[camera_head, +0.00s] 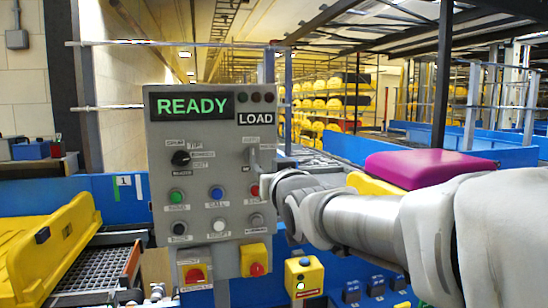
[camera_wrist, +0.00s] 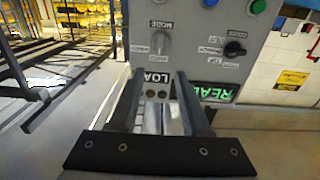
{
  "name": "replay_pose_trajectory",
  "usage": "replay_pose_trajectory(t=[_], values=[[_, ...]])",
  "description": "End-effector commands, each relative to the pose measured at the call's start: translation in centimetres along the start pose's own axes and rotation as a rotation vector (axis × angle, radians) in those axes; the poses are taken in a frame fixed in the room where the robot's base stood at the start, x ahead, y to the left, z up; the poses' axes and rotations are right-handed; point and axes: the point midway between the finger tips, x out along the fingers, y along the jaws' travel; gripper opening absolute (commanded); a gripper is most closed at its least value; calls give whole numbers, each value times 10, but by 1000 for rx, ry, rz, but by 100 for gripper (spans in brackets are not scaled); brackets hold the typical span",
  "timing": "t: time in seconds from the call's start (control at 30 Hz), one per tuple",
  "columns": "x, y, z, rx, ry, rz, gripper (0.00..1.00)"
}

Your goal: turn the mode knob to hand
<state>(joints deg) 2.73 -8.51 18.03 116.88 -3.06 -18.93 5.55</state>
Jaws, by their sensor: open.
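The mode knob (camera_wrist: 160,42) is a grey selector on the grey control panel (camera_head: 215,260). It shows upside down in the wrist view, with the word MODE beside it. Its bar looks about vertical; its position labels are too small to read surely. In the head view the knob (camera_head: 253,157) is at the panel's upper right, close to my arm's end. My gripper (camera_wrist: 160,73) is open and empty. Its two fingers stand apart over the LOAD display, short of the knob in the picture. My wrist hides part of the panel's right side in the head view.
A black selector knob (camera_head: 180,158) sits left of the mode knob. Coloured buttons, such as a blue one (camera_head: 217,193), fill the lower panel. A green READY display (camera_head: 194,105) is at the top. A yellow tray (camera_head: 45,250) stands left and a magenta object (camera_head: 400,168) right.

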Motion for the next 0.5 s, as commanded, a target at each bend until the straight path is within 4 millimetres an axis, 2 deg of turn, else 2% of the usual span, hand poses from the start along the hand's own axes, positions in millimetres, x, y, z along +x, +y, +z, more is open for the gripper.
replay_pose_trajectory(t=[0.1, 0.5], values=[[20, 0, -1, 2, -3, 0, 48], [77, 0, -3, 3, -4, -1, 48]])
